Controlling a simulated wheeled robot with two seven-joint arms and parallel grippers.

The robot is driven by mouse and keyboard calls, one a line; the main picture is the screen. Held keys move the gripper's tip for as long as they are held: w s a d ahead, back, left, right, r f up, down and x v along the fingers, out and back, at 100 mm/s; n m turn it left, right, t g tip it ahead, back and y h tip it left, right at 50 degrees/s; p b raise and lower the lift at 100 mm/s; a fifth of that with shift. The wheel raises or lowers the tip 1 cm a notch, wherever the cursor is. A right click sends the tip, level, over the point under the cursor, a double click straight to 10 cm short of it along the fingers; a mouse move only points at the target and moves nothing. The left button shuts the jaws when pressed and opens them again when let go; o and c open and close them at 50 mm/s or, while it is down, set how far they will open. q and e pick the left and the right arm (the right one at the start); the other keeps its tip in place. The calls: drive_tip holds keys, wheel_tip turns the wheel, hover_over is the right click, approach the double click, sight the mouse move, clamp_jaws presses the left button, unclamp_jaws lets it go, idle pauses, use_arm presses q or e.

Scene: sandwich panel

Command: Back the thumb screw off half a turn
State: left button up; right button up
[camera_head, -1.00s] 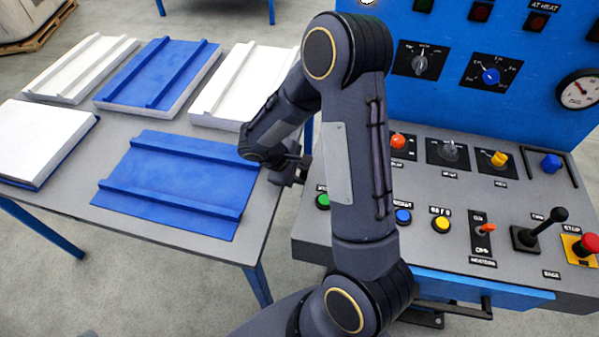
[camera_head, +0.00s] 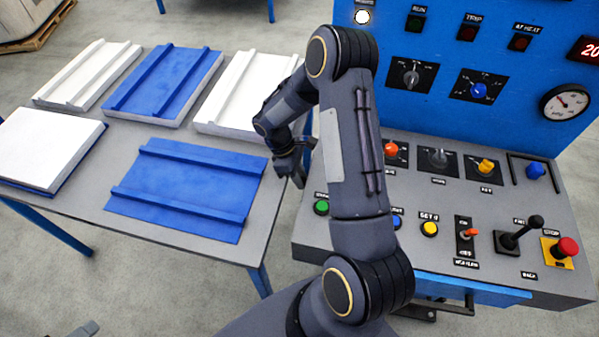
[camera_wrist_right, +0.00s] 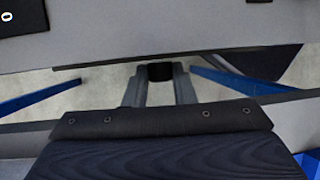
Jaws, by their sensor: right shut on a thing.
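My right gripper (camera_head: 298,170) is beside the left edge of the grey console, low over the gap between it and the table. In the right wrist view its two grey fingers (camera_wrist_right: 160,82) are shut on a small dark round piece (camera_wrist_right: 160,71), which looks like the head of the thumb screw. The rest of that piece is hidden, and no mark on it shows its turn. In the head view my right arm covers part of the console. A small grey part at the bottom left edge may be my left gripper (camera_head: 82,329); its jaws cannot be made out.
The grey console (camera_head: 310,238) carries several knobs and buttons, a black lever (camera_head: 522,230) and a red stop button (camera_head: 566,247). The blue upright panel (camera_head: 440,120) stands behind. On the left, a grey table (camera_head: 85,200) bears blue and white panels.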

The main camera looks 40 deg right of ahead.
drive_tip(key=shift+w+d+y, duration=0.1)
drive_tip(key=shift+y, duration=0.3)
clamp_jaws()
drive_tip(key=o, duration=1)
unclamp_jaws()
drive_tip(key=shift+r, duration=0.1)
drive_tip(key=v, duration=0.7)
drive_tip(key=shift+w+r, duration=0.25)
drive_tip(key=shift+w, duration=0.05)
